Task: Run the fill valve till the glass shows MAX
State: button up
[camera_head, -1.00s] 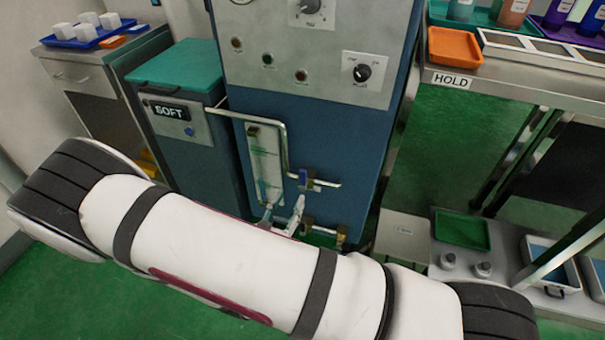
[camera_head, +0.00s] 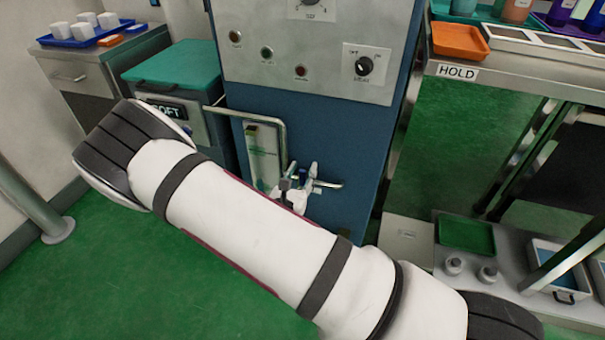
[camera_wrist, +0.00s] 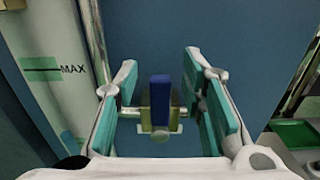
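The sight glass (camera_head: 263,152) is a pale upright strip on the blue cabinet front, and its lower end is hidden by my arm. In the wrist view the glass (camera_wrist: 40,95) carries a green bar beside the word MAX (camera_wrist: 73,69); the liquid level is not clear. A valve with a blue handle (camera_wrist: 160,88) and a brass body sits on a thin pipe. My gripper (camera_wrist: 159,73) is open, its teal-padded fingers on either side of the valve with gaps to the handle. In the head view my gripper (camera_head: 298,184) is at the cabinet front.
A metal pipe (camera_head: 283,140) loops around the glass. A grey-blue bin with a teal lid (camera_head: 172,65) stands at left. A knob panel (camera_head: 362,66) is above. The HOLD bench (camera_head: 456,73) stands at right, with a green tray (camera_head: 466,236) below.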

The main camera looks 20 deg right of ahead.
jog(key=shift+w+d, duration=0.25)
jog(key=shift+w, duration=0.05)
jog(key=shift+c, duration=0.3)
grip_shut()
